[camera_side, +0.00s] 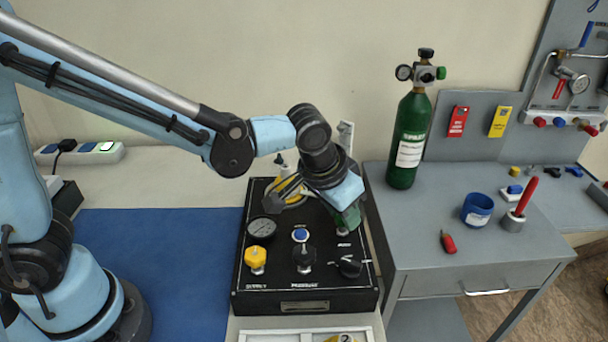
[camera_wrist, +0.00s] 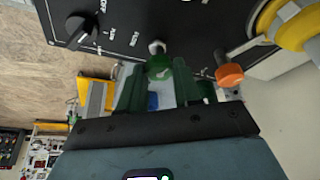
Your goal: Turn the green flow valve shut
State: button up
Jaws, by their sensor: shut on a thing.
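The green flow valve (camera_wrist: 158,67) shows in the wrist view between my two finger pads, in front of a silver fitting on the black panel. My gripper (camera_wrist: 160,85) is shut on it. In the side view my gripper (camera_side: 347,218) reaches down to the right side of the black control box (camera_side: 305,300), and my wrist hides most of the valve there. The angle of the valve's handle cannot be told.
The box also carries a yellow knob (camera_side: 256,257), a black knob (camera_side: 304,256), a black selector (camera_side: 350,266) and a gauge (camera_side: 262,229). An orange-capped part (camera_wrist: 229,75) is close beside my fingers. A green oxygen cylinder (camera_side: 408,140) stands on the grey cabinet to the right.

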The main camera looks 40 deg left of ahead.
jog(key=m, duration=0.2)
jog(key=m+g+h, duration=0.1)
jog(key=m, duration=0.1)
jog(key=shift+a+m+h, duration=0.2)
jog(key=shift+m+h, duration=0.1)
jog(key=m+h, duration=0.1)
jog(key=m, duration=0.2)
jog(key=shift+w+m+g, duration=0.1)
jog(key=shift+m+g, duration=0.3)
jog(key=m+g, duration=0.1)
jog(key=m, duration=0.2)
jog(key=shift+w+a+h, duration=0.1)
jog(key=shift+h, duration=0.3)
jog(key=shift+m+g, duration=0.9)
jog(key=shift+m, duration=1.3)
jog(key=o, duration=1.1)
jog(key=shift+c, duration=0.2)
jog(key=shift+w, duration=0.1)
jog(key=shift+r, duration=0.1)
